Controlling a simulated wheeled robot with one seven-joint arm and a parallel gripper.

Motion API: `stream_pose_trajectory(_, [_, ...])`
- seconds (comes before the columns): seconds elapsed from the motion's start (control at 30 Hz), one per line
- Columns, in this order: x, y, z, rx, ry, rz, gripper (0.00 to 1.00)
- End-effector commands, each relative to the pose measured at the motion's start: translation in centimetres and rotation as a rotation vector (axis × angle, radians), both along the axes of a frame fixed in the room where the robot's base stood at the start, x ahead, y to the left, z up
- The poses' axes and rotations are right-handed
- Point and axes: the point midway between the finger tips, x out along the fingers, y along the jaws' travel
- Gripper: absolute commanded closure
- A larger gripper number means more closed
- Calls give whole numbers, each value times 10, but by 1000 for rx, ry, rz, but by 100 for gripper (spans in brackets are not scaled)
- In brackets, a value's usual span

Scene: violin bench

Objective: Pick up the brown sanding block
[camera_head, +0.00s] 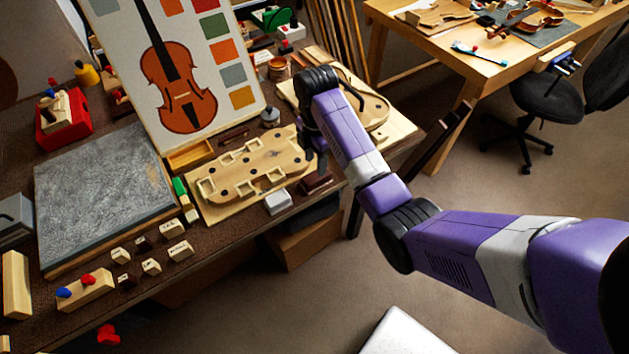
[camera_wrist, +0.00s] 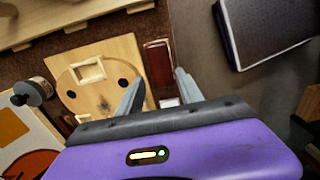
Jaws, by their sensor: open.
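A brown block with a reddish sheen (camera_head: 317,183), which looks like the sanding block, lies at the bench's front edge, right of the wooden violin mould. It also shows in the wrist view (camera_wrist: 157,62), just ahead of the gap between my fingers. My gripper (camera_wrist: 160,88) is open and empty, its two grey fingers spread to either side of the block's line. In the head view my gripper (camera_head: 315,150) hangs beside the mould's right end, above and close to the block. Whether a finger touches it cannot be told.
The violin mould (camera_head: 258,168) lies left of the block on a pale board. A small white block (camera_head: 278,202) sits nearby at the bench edge. A violin chart (camera_head: 208,55) stands behind. A grey metal pot (camera_wrist: 33,92) is left in the wrist view. Open floor lies beyond the edge.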

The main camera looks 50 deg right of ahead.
Motion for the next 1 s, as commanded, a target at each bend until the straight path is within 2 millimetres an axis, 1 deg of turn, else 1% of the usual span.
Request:
stream_pose_trajectory(0.1, [-1,0,-14,1,3,-2,56])
stream_pose_trajectory(0.27, [-2,0,-29,1,3,-3,56])
stream_pose_trajectory(0.5, [-3,-1,-62,0,0,-4,56])
stream_pose_trajectory(0.63, [-2,-1,-70,-2,-2,-4,56])
stream_pose_trajectory(0.83, [-2,-1,-71,-2,-3,-4,56])
stream_pose_trajectory(0.87, [-2,-1,-71,-2,-3,-4,58])
stream_pose_trajectory(1.0, [-2,-1,-71,-2,-2,-4,86])
